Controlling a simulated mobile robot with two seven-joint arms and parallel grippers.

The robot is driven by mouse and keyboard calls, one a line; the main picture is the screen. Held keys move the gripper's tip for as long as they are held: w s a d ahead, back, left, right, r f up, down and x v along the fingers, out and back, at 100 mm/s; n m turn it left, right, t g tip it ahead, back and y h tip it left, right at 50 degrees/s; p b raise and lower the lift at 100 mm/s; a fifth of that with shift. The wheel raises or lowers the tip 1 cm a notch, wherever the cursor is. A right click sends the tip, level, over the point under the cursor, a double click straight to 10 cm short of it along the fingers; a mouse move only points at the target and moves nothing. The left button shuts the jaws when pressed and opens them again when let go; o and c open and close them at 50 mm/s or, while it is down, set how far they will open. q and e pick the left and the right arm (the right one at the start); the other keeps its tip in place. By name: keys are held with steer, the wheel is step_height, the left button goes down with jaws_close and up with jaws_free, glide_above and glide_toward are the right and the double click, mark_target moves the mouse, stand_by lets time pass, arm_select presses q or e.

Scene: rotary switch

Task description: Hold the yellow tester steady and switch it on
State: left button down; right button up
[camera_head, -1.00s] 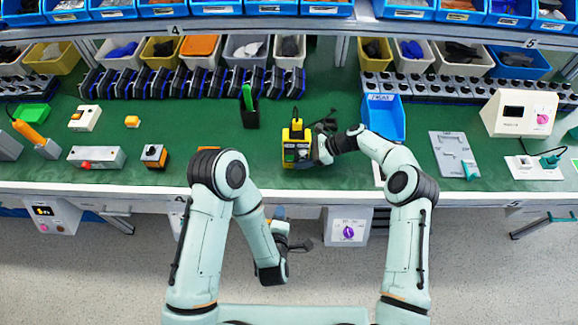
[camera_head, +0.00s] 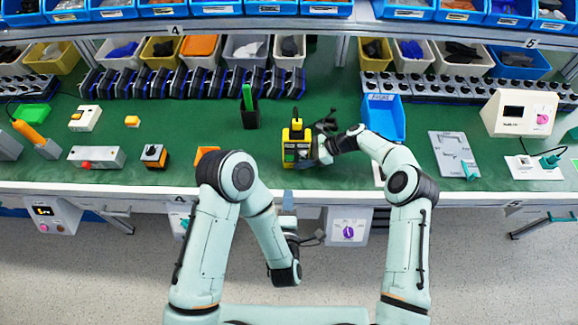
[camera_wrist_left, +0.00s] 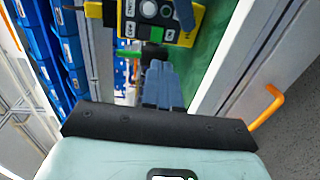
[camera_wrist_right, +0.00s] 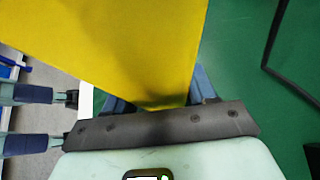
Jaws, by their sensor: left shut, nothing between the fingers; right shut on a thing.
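The yellow tester (camera_head: 297,147) stands on the green bench mat in the head view, with dark and green parts on its face. In the left wrist view the tester (camera_wrist_left: 190,32) is at the top, showing a grey knob panel. My right gripper (camera_head: 318,153) is at its right side and shut on it. In the right wrist view the tester's yellow side (camera_wrist_right: 120,45) runs between the fingers. My left gripper (camera_head: 289,203) is in front of the bench edge, below the tester. Its blue-grey fingers (camera_wrist_left: 161,82) are shut and empty, apart from the tester.
A black holder with a green item (camera_head: 249,108) stands behind the tester to the left. A blue tray (camera_head: 384,117) is to the right. A box with a purple knob (camera_head: 348,231) sits below the bench edge. Green mat left of the tester is partly clear.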

mark_target(289, 159)
arm_select(q)
steer(key=w, duration=0.4)
steer(key=w+f, duration=0.1)
steer(key=w, duration=0.7)
steer(key=shift+f, duration=0.3)
arm_select(e)
steer(key=shift+r, duration=0.1)
arm_select(q)
steer(key=shift+w+f, duration=0.15)
steer(key=shift+w, duration=0.1)
steer(key=s+f, duration=0.2)
steer(key=s, duration=1.2)
arm_select(e)
steer(key=o, duration=1.1)
